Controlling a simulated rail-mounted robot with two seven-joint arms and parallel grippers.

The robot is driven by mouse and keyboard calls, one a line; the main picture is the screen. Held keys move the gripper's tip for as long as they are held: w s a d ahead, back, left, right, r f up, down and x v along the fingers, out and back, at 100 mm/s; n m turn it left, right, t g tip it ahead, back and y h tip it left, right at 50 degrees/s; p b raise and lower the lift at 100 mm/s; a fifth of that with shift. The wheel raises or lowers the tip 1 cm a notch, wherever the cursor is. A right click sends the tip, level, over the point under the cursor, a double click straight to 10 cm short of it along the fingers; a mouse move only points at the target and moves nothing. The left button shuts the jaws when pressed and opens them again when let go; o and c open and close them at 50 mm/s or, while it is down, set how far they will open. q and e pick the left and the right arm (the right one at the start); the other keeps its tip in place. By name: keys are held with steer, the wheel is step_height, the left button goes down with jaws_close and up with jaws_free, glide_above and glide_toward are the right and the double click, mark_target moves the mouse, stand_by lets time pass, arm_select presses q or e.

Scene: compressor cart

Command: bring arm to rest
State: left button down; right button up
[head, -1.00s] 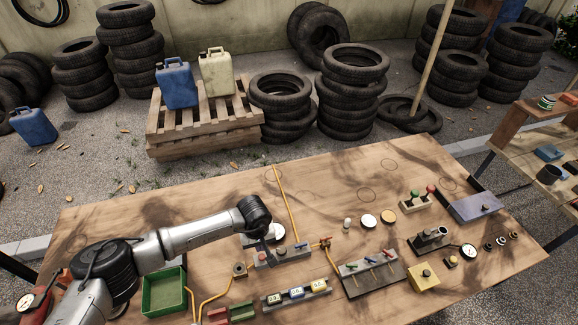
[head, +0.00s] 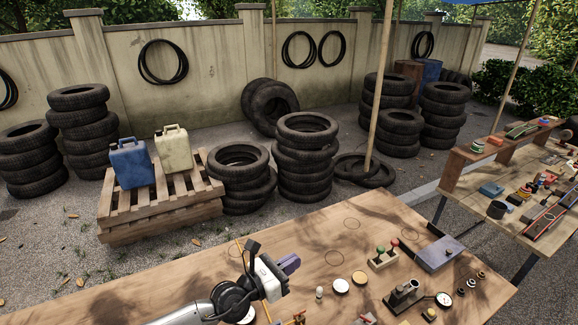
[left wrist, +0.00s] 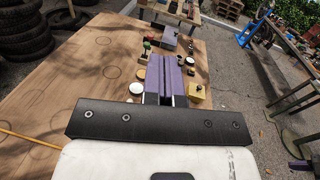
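My left gripper (head: 289,263) is above the wooden workbench (head: 330,245) in the head view, with its white body and purple fingers pointing to the right. In the left wrist view its purple fingers (left wrist: 165,80) lie side by side with only a thin dark line between them. They look shut, and I see nothing held. The gripper appears raised clear of the bench-top items. My left arm (head: 205,312) comes in from the bottom edge. My right gripper is in neither view.
A cluttered second table (head: 520,210) stands at right. A pallet (head: 160,208) and tyre stacks stand behind. The bench's back left is bare.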

arm_select(q)
steer(key=s+a+r+n+t+y, duration=0.1)
steer(key=a+r+n+t+y, duration=0.3)
steer(key=r+n+t+y, duration=0.75)
steer(key=s+a+r+n+g+y, duration=0.15)
steer(key=a+r+n, duration=0.4)
steer(key=n, duration=1.25)
steer(key=s+a+f+n+g, duration=0.4)
steer(key=s+f+n, duration=0.1)
steer(key=s+f, duration=0.35)
steer(key=s+a+f+n+g+y, duration=0.1)
steer(key=s+a+f+n+g, duration=0.3)
steer(key=s+f, duration=0.4)
steer(key=s+a+f+n+g, duration=0.45)
steer(key=s+f, duration=0.25)
steer(key=f, duration=0.2)
steer(key=s+f+n+g, duration=0.1)
steer(key=s+f+g, duration=0.4)
steer(key=s+f, duration=0.85)
steer(key=w+p+v, duration=0.2)
steer(key=p+v, duration=1)
steer(key=w+d+r+p+v, duration=0.1)
steer(key=w+p+v, duration=0.2)
steer(key=p+v, duration=0.9)
steer(key=shift+p+v, duration=0.3)
steer(key=shift+v, duration=0.55)
